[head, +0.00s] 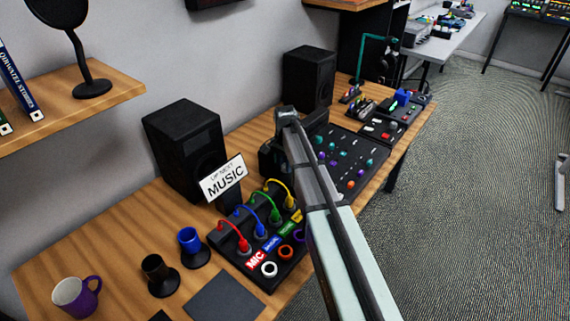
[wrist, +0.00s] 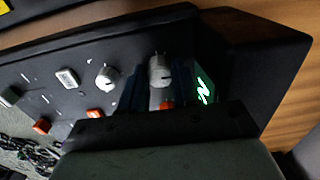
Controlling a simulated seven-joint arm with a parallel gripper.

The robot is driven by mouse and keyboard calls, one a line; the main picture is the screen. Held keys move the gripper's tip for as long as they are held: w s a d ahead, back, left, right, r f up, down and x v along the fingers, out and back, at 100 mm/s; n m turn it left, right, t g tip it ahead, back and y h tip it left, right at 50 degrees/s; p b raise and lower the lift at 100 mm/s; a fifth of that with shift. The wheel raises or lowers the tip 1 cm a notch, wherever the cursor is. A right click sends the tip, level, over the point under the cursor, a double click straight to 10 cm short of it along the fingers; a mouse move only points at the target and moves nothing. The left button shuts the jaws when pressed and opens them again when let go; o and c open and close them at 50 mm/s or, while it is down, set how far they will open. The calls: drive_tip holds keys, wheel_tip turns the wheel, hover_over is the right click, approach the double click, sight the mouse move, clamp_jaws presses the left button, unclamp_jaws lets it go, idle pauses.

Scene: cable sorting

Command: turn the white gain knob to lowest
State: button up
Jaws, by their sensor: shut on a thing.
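My gripper (wrist: 160,88) is over a black control panel (wrist: 80,50) in the wrist view. Its two dark fingers stand on either side of a white round knob (wrist: 160,68) with a dark pointer mark, and are shut on it. No label naming this knob is readable. In the head view, my gripper (head: 272,158) is down at the near left end of the black mixer panel (head: 335,172). My arm hides the held knob there.
Another white knob (wrist: 108,76) and orange buttons (wrist: 96,114) sit beside the held one. A lit green display (wrist: 203,88) is close to the right finger. A MUSIC sign (head: 224,180), plugged cables (head: 274,210) and a speaker (head: 185,150) stand near my gripper.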

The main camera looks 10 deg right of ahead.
drive_tip(key=shift+n, duration=0.3)
clamp_jaws()
drive_tip(key=n, duration=0.3)
drive_tip(key=shift+n, duration=0.3)
drive_tip(key=n, duration=0.9)
drive_tip(key=shift+n, duration=1.8)
drive_tip(key=o, duration=0.8)
unclamp_jaws()
drive_tip(key=shift+c, duration=0.2)
drive_tip(key=shift+r, duration=0.1)
